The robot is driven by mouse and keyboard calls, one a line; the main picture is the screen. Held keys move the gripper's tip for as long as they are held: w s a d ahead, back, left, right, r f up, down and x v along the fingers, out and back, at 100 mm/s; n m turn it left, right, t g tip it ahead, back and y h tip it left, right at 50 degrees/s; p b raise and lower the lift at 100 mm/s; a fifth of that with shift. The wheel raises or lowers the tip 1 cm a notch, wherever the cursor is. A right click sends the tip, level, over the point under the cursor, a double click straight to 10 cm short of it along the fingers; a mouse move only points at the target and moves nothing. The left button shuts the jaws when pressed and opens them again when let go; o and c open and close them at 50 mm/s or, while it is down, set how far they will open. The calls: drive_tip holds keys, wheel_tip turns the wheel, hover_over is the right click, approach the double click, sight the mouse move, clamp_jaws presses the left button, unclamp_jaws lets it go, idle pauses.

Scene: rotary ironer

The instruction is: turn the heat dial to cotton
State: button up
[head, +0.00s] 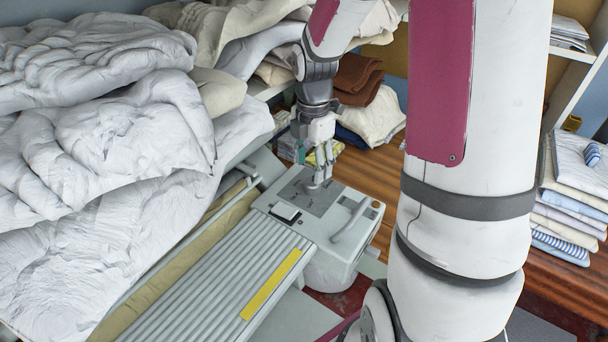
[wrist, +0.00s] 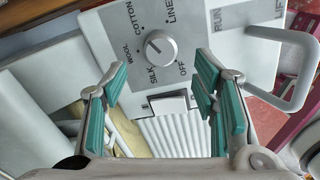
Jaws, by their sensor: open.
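The heat dial (wrist: 160,47) is a round grey knob on the light control panel of the ironer, in the upper middle of the wrist view. OFF, SILK, WOOL, COTTON and LINEN are printed around it. COTTON (wrist: 127,20) is at its upper left. A pale mark shows on the knob, but I cannot tell surely which label it points to. My gripper (wrist: 162,80) is open, with its teal pads to either side below the dial in the wrist view and nothing between them. In the head view my gripper (head: 323,155) is just above the panel (head: 300,196).
A dark-framed white switch (wrist: 168,104) lies below the dial. A raised lever handle (wrist: 298,70), beside RUN and LIFT lettering, stands to the right. The ribbed ironer bed (head: 215,275) runs to the lower left. White bedding (head: 110,150) is heaped at left.

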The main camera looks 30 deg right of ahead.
sight(311, 182)
wheel_tip(311, 182, down, 6)
drive_tip(key=shift+f+b, duration=0.1)
drive_tip(key=shift+b, duration=0.2)
drive_tip(key=c, duration=1.2)
